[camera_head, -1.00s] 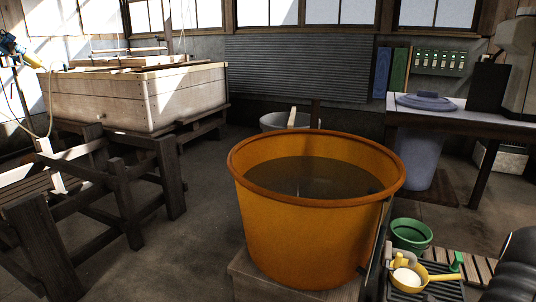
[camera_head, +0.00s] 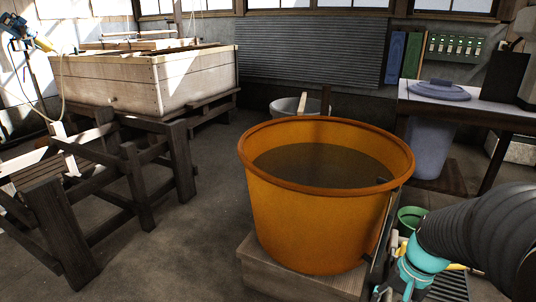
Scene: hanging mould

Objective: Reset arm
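My arm shows at the lower right of the head view, a ribbed black sleeve with a turquoise wrist part below it. My gripper (camera_head: 390,291) is at the bottom edge, small and mostly cut off, so its fingers cannot be read. It is low, right of the large orange tub (camera_head: 300,220), over or near the dark slatted rack (camera_head: 447,289). The tub stands on a wooden block and holds dark liquid. A green bowl (camera_head: 411,215) is partly hidden behind my arm. A bit of yellow shows beside the turquoise part.
A wooden vat (camera_head: 110,82) on dark timber supports stands at the left back. A table (camera_head: 470,112) with a blue lid (camera_head: 440,91) is at the right back, a bluish bin (camera_head: 430,147) beneath it. A grey tub (camera_head: 290,107) stands behind the orange tub. Floor at left-centre is clear.

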